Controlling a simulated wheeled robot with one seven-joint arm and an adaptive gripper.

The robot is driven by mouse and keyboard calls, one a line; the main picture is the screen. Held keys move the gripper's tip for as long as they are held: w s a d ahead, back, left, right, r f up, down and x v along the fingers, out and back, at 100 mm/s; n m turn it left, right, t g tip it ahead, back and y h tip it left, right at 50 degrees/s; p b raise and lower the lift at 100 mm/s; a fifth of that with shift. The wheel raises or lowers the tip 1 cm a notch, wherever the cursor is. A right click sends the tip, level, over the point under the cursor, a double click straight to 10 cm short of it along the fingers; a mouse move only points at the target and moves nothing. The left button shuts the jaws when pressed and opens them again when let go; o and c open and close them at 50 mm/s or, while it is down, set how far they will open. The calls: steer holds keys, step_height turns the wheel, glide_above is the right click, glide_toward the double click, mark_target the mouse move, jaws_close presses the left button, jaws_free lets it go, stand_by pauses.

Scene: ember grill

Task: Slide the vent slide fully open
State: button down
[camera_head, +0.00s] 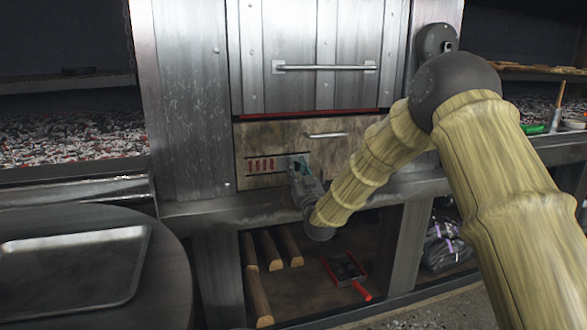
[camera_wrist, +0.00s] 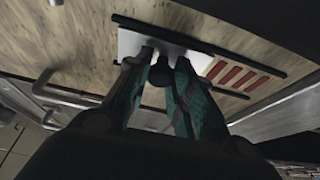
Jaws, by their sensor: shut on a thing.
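The vent slide (camera_wrist: 198,62) is a pale metal plate between two dark rails on a wooden drawer-like front panel (camera_head: 276,135). In the wrist view its dark round knob (camera_wrist: 160,74) sits between my fingertips. My gripper (camera_head: 300,166) is at the plate and shut on the knob; in the wrist view its two greenish fingers (camera_wrist: 158,72) flank the knob. Several red vent slots (camera_head: 261,165) show uncovered to the left of the plate in the head view, and to its right in the wrist view (camera_wrist: 238,77). My gripper hides part of the plate.
A bar handle (camera_head: 326,135) is on the same panel, above and right of the slide. The grill door with a long handle (camera_head: 323,67) is above. A ledge (camera_head: 230,207) runs below. A round table with a metal tray (camera_head: 70,268) stands front left. Logs (camera_head: 270,250) lie underneath.

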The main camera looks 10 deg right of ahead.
steer(key=c, duration=1.2)
jaws_free()
steer(key=shift+d, duration=0.5)
steer(key=shift+c, duration=0.2)
steer(key=shift+a, duration=0.3)
steer(key=v, duration=1.2)
steer(key=shift+d, duration=0.1)
